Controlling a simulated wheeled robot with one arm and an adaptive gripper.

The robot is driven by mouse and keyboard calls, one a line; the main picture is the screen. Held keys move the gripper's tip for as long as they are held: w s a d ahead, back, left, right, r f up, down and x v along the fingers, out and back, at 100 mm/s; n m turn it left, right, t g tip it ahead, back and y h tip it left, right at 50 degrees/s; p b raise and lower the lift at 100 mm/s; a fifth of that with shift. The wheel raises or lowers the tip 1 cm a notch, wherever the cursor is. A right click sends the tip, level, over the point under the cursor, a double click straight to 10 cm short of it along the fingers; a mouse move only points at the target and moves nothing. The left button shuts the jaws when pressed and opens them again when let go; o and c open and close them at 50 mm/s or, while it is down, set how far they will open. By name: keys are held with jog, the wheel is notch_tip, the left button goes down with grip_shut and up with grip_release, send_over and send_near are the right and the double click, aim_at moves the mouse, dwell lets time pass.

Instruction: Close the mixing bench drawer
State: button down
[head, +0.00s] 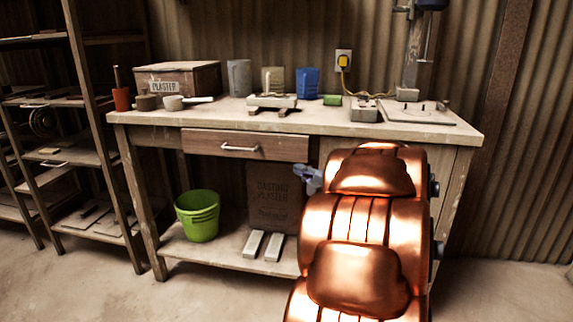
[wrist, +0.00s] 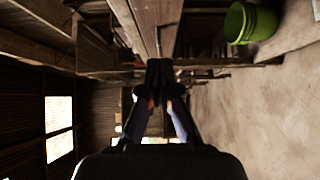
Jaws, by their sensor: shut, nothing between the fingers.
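The mixing bench drawer (head: 215,142) is a brown wooden front under the left half of the bench top, with a metal handle (head: 240,148). It looks close to the bench front; how far it stands out is hard to tell. My gripper (head: 308,178) is partly hidden behind my copper arm, right of and below the drawer's right end. In the wrist view my gripper (wrist: 160,72) has its fingertips together and holds nothing. A wooden front, probably the drawer (wrist: 150,20), runs up from beyond the fingertips. Contact cannot be made out.
The bench top (head: 225,115) carries a plaster box (head: 180,79), several cups and tools. A green bucket (head: 198,216) and a casting plaster sack (head: 273,197) stand on the lower shelf. A shelf rack (head: 90,75) is at left. The floor in front is clear.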

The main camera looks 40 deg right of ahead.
aim_at(291, 148)
jog(key=w+d+b, duration=0.1)
jog(key=w, duration=0.2)
jog(key=w+d+b, duration=0.1)
jog(key=w, duration=0.3)
jog(key=w+d+b, duration=0.1)
jog(key=w, duration=0.3)
jog(key=shift+d+b, duration=0.3)
jog(key=shift+b, duration=0.05)
jog(key=shift+w+d+f, duration=0.1)
jog(key=shift+w+d, duration=0.4)
jog(key=shift+d, duration=0.1)
jog(key=shift+w+d, duration=0.1)
jog(key=shift+d, duration=0.15)
jog(key=shift+w+d+r+p, duration=0.25)
jog(key=shift+w+d+p, duration=0.1)
jog(key=shift+d, duration=0.15)
jog(key=shift+w+d+f+p, duration=0.1)
jog(key=shift+w+d+p, duration=0.6)
jog(key=shift+d, duration=0.35)
jog(key=shift+d+r, duration=0.1)
jog(key=shift+r, duration=0.2)
